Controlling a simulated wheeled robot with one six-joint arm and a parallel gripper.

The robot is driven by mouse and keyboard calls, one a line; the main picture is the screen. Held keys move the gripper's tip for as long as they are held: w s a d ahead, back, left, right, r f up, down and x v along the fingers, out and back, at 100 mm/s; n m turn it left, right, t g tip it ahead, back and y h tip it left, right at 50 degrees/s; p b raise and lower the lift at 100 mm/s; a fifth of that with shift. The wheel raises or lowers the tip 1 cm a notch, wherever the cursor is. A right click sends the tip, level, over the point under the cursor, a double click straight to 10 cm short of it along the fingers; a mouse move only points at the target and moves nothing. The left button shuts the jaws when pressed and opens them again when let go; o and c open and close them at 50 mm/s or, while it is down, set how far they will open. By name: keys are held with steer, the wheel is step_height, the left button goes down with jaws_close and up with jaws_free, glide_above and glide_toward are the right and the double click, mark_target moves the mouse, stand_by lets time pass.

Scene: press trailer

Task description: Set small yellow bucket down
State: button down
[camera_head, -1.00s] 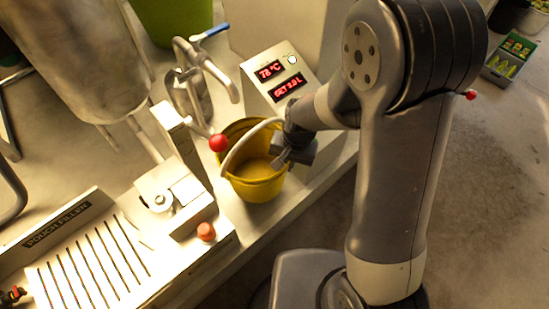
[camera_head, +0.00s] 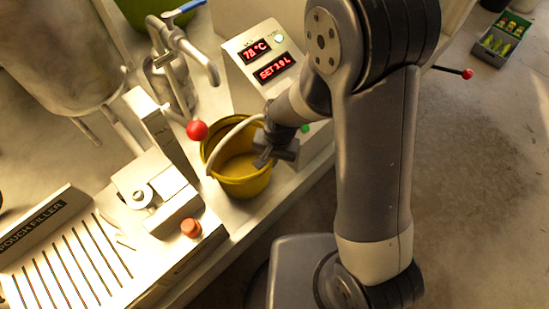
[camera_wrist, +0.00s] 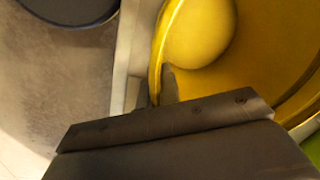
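The small yellow bucket (camera_head: 238,185) is upright at the metal counter, below the spout and in front of the display box. Its pale handle arches over the left side of its rim. My gripper (camera_head: 268,160) is at the bucket's right rim. In the wrist view, the bucket's yellow rim and inside (camera_wrist: 250,60) fill the upper right. The fingertips (camera_wrist: 156,90) sit close together there, one inside the wall and one outside, and look shut on the rim. The bucket's underside is hidden, so I cannot tell whether it touches the counter.
A display box (camera_head: 265,60) stands behind the bucket. A red-knobbed lever (camera_head: 196,131) is close to its left rim. Open floor (camera_head: 480,200) lies to the right, with a crate (camera_head: 503,38) farther back.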

steer(key=shift+s+f, duration=0.1)
steer(key=c, duration=1.6)
jaws_free()
steer(key=shift+c, duration=0.2)
step_height(320, 180, up, 12)
steer(key=d, duration=0.1)
steer(key=shift+d, duration=0.25)
